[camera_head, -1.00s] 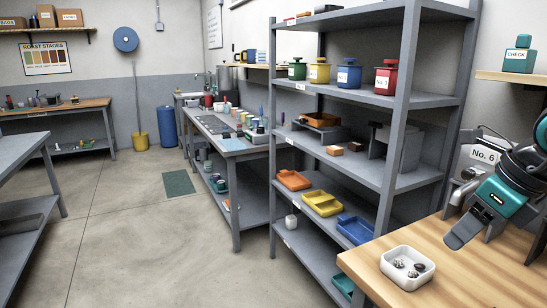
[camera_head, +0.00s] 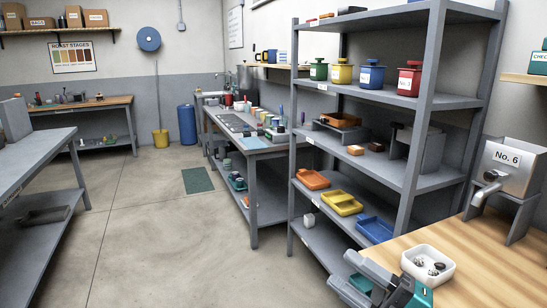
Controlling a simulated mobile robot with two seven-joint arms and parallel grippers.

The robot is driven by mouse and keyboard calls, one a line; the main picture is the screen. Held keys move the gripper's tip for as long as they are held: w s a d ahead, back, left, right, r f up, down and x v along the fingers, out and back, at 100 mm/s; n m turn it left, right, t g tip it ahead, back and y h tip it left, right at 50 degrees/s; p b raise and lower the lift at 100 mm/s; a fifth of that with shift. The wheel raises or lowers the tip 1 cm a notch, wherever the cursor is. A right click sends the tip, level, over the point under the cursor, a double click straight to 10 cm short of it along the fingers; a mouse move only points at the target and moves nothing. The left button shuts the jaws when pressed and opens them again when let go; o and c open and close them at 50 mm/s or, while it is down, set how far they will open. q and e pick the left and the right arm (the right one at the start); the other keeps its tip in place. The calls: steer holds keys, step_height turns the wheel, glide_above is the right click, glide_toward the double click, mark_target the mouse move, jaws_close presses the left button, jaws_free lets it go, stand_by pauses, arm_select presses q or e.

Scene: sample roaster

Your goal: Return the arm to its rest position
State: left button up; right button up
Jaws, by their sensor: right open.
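My right gripper (camera_head: 362,281) is at the bottom right, low in front of the wooden counter (camera_head: 505,270) and left of the white dish. It is open, with two grey fingers pointing left and a teal body behind. The rest of my right arm is out of the frame. My left gripper is not in view.
A white dish (camera_head: 428,279) with small dark and silvery pieces sits on the counter, close to my gripper. A grey machine labelled No. 6 (camera_head: 508,175) stands behind it. A grey shelf unit (camera_head: 428,100) holds coloured canisters and trays. The floor (camera_head: 170,250) is clear at left.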

steer(key=s+d+f+m+t+h, duration=0.1)
steer(key=d+f+m+t+h, duration=0.15)
steer(key=f+m+h, duration=0.5)
steer(key=s+d+f+m+t+h, duration=0.1)
steer(key=s+d+f+m+h, duration=0.15)
steer(key=f+m+h, duration=0.5)
steer(key=s+f+m+g, duration=0.5)
steer(key=s+f+m, duration=0.3)
steer(key=f, duration=0.6)
steer(key=shift+s+d+g, duration=0.15)
steer(key=shift+s+g, duration=0.2)
steer(key=shift+s, duration=0.4)
steer(key=shift+d, duration=0.1)
